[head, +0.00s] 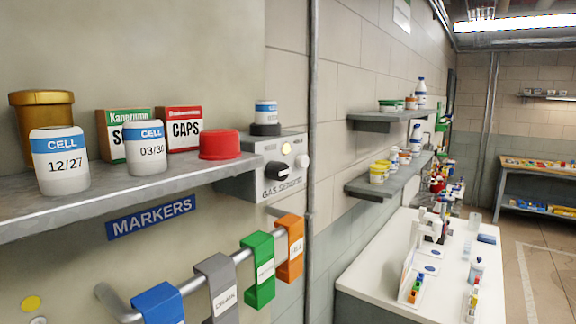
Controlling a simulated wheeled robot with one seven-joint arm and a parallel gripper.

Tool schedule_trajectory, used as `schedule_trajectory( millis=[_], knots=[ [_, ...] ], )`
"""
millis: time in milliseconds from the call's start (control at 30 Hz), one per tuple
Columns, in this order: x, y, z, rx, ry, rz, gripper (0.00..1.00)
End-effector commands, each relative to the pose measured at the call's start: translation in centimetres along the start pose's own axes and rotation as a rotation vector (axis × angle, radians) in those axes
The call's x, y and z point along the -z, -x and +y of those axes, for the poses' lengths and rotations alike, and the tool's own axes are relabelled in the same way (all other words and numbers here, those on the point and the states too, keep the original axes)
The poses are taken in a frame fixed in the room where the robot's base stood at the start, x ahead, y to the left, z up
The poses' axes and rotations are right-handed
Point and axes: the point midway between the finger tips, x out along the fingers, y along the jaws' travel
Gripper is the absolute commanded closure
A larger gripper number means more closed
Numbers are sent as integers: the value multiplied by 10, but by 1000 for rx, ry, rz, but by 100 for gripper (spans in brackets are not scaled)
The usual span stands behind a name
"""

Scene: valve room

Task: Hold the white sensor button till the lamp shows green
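A grey box labelled GAS SENSOR (255,188) is fixed to the wall at the end of the shelf, right of a red cap. Its front has a black knob (276,170), a white round button (302,161) at the right edge, and a small pale-yellow lamp (286,149) above the knob. The lamp does not look green. Nothing touches the button. My gripper is not in view.
A shelf (110,192) in front of the box bears white cells, cartons, a brown jar and the red cap (219,145). Below, a rail (190,286) carries coloured markers. A white bench (385,265) stands at right; floor shows beyond it.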

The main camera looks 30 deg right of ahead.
Motion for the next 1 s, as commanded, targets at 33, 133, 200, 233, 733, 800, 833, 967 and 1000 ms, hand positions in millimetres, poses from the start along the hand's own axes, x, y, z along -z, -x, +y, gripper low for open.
schedule_trajectory(
  millis=[33,133,200,233,733,800,833,967,1000],
  knots=[
    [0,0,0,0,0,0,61],
    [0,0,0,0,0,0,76],
    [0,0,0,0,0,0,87],
    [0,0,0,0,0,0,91],
    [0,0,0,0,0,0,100],
    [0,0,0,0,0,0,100],
    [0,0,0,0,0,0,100],
    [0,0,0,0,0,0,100],
    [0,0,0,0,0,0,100]
  ],
)
